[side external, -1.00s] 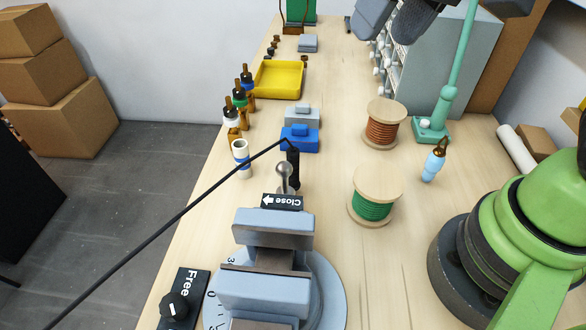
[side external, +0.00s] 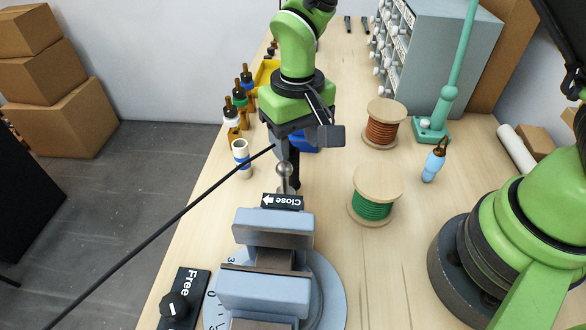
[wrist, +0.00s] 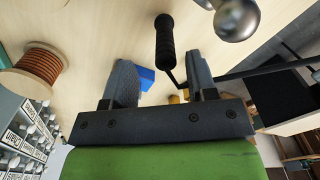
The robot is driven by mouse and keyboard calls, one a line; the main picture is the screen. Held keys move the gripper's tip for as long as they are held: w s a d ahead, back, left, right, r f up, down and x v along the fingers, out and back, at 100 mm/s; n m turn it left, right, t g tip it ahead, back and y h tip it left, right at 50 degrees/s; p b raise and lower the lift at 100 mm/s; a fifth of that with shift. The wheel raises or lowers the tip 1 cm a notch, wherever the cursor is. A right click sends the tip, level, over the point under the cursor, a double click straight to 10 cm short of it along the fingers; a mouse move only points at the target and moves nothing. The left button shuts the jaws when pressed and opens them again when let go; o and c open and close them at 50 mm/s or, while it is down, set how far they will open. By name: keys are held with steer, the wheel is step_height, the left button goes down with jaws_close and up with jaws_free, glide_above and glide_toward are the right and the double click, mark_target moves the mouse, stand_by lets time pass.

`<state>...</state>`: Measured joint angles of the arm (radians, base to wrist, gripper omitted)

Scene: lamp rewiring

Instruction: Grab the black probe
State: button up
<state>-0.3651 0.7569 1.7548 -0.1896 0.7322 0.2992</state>
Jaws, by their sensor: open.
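The black probe has a ribbed black handle (side external: 295,172) standing upright on the bench behind the vise, and a long thin black rod that runs to the lower left. In the wrist view its handle (wrist: 165,42) is just beyond the fingertips, roughly between them, with the bent rod passing off to the right. My gripper (side external: 304,146) is open above and around the top of the probe; it also shows in the wrist view (wrist: 160,70). Nothing is visibly held. The probe's top is partly hidden by my gripper in the side view.
The blue-grey vise (side external: 272,222) with a round-ended lever (side external: 284,170) stands close in front of the probe. A blue block (side external: 306,144) is behind it.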

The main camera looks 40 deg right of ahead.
mark_target(293, 174)
steer(key=f, duration=0.5)
steer(key=shift+w+a, duration=0.15)
steer(key=shift+a, duration=0.1)
jaws_close()
